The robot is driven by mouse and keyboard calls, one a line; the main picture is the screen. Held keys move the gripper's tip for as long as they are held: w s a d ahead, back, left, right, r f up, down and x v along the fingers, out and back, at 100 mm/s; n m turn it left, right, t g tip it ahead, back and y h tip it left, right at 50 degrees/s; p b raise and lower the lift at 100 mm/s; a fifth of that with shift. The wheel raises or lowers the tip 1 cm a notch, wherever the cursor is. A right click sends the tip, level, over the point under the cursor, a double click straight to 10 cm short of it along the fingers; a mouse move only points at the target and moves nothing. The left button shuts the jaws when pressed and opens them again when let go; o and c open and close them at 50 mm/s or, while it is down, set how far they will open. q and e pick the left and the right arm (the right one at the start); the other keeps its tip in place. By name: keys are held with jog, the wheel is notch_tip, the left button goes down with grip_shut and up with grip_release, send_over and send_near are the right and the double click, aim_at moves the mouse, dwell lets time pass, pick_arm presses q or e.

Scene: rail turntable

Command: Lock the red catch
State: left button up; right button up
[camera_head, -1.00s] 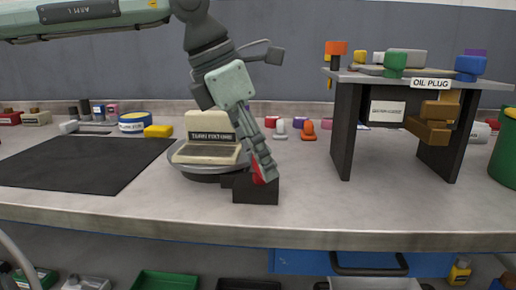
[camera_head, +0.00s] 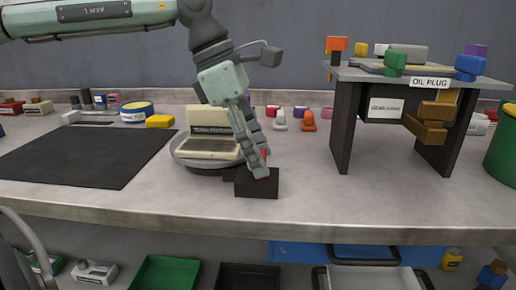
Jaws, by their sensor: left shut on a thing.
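The red catch (camera_head: 264,154) shows as a small patch of red at the fingers of my left gripper (camera_head: 262,172). The gripper points down and is shut on the catch, hiding most of it. The catch sits at a dark block (camera_head: 257,188) near the front of the bench, beside a round grey turntable (camera_head: 180,153). A cream fixture (camera_head: 209,149) with a label stands on the turntable, left of the gripper. Whether the catch is locked cannot be told. My right gripper is not in view.
A black mat (camera_head: 85,155) lies to the left. A dark raised stand (camera_head: 343,125) with an "OIL PLUG" label and coloured knobs is on the right, near a green bin (camera_head: 502,150). The bench front (camera_head: 380,205) between is clear.

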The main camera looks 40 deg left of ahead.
pick_arm(q)
jog(key=o, duration=1.1)
jog(key=shift+o, duration=0.2)
jog(key=shift+r, duration=0.1)
jog(key=v, duration=1.1)
jog(key=shift+r, duration=0.4)
jog(key=shift+s, duration=0.1)
